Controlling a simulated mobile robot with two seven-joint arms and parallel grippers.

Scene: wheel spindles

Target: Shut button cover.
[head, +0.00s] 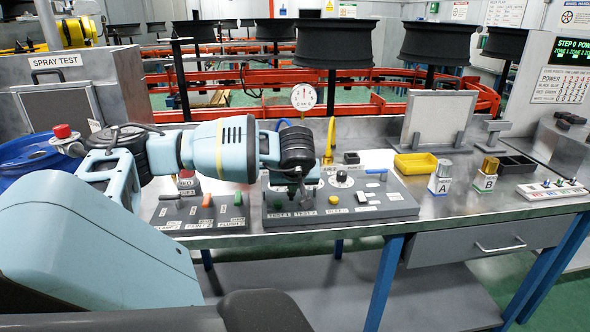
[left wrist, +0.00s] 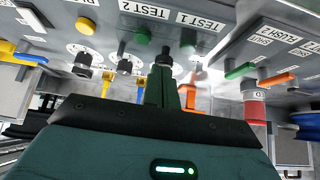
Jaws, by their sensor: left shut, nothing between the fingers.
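My left gripper (head: 297,194) reaches down over the grey control panel (head: 385,206), at the TEST 1 and TEST 2 labels. In the left wrist view, its green fingers (left wrist: 175,80) are shut and empty. A yellow button (left wrist: 85,27) is further left there and also shows in the head view (head: 361,197). I cannot clearly make out a button cover; the gripper hides part of the panel. My right gripper is not in view.
A smaller panel (head: 170,216) with green and orange switches is left of the main one. A round gauge (head: 303,97) and a yellow hooked tube (head: 330,140) rise behind.

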